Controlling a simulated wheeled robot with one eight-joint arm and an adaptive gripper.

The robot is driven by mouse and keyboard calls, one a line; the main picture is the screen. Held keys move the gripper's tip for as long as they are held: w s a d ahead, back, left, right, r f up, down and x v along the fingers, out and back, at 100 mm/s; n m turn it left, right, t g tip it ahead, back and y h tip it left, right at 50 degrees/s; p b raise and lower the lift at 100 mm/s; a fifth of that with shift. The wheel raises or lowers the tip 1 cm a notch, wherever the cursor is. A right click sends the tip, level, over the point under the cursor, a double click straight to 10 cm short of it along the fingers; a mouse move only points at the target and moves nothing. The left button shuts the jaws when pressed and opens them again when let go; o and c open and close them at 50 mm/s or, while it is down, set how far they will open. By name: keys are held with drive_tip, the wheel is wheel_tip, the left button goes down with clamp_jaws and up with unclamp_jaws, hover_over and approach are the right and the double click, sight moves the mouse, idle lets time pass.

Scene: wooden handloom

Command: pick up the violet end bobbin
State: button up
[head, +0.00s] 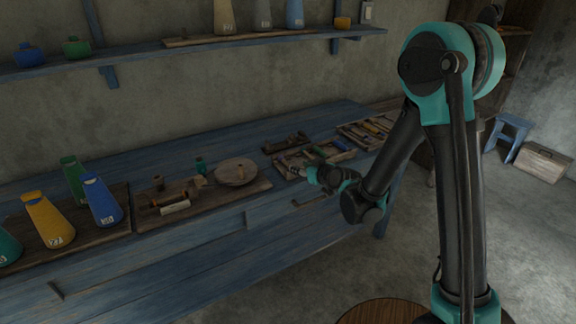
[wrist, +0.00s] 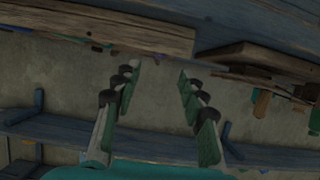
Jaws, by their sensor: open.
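Small bobbin-like pieces lie in a wooden tray (head: 318,153) and in a second tray (head: 366,131) on the blue bench, too small to tell a violet one. My gripper (head: 304,172) is near the front of the first tray in the head view, and part of that tray is behind it. In the wrist view my gripper (wrist: 158,82) is open, with nothing between its fingers; the wall and the bench appear tilted beyond it.
A wooden board (head: 262,185) with a round disc (head: 236,172) lies left of my gripper. Tall yellow (head: 47,220), blue (head: 102,200) and green cones stand at the left. A blue wall shelf (head: 150,53) runs above the bench. A stool (head: 508,135) stands at right.

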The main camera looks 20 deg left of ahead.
sight(289, 164)
drive_tip(key=x, duration=1)
drive_tip(key=shift+s+f, duration=0.15)
drive_tip(key=c, duration=0.9)
